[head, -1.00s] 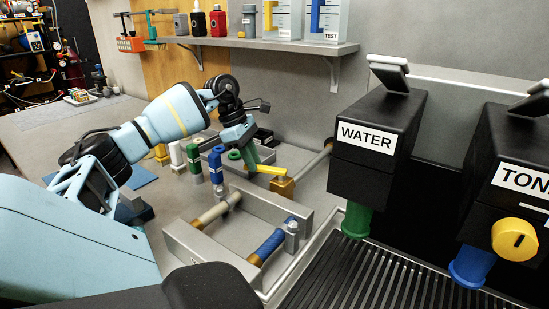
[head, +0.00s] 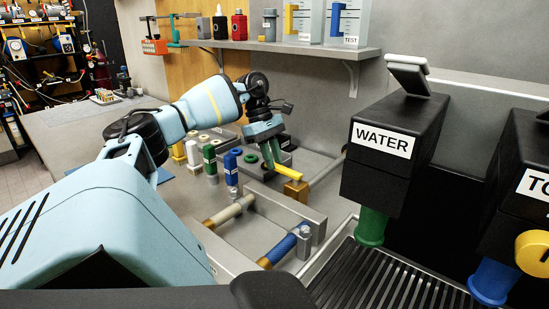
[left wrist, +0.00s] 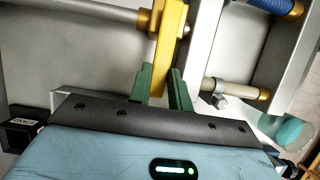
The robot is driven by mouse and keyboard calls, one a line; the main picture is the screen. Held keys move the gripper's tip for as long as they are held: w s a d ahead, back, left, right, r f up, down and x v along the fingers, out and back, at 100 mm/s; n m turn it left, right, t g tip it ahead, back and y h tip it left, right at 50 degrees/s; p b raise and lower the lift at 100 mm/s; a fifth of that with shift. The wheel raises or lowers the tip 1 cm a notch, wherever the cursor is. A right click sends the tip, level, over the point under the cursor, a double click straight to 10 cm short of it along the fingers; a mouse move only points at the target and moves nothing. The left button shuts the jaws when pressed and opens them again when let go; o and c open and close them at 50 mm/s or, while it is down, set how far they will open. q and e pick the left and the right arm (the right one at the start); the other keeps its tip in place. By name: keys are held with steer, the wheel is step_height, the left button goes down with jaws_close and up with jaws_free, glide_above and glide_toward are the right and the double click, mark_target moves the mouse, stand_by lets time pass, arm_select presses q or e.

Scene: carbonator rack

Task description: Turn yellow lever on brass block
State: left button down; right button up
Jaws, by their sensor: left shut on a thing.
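The yellow lever (head: 289,173) sits on top of the brass block (head: 297,190) near the back of the counter. In the left wrist view the lever (left wrist: 171,38) runs down from the brass block (left wrist: 143,20) to between my green fingers. My left gripper (head: 272,160) is shut on the lever's free end; it also shows in the left wrist view (left wrist: 162,78). The lever's gripped end is partly hidden by the fingers. My right gripper is in neither view.
A grey rack (head: 285,207) with a blue-grip rod (head: 280,246) stands in front. Green and blue capped posts (head: 231,168) are left of the gripper. The black WATER dispenser (head: 392,150) is at right, above a slatted drip tray (head: 385,284). A shelf (head: 300,48) runs above.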

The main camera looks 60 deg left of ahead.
arm_select(q)
steer(key=c, duration=1.3)
jaws_free()
steer(key=shift+r, duration=0.15)
steer(key=shift+a+r, duration=0.2)
steer(key=shift+r, duration=0.35)
steer(key=p+v, duration=0.2)
steer(key=v, duration=0.4)
steer(key=shift+s+a+r, duration=0.15)
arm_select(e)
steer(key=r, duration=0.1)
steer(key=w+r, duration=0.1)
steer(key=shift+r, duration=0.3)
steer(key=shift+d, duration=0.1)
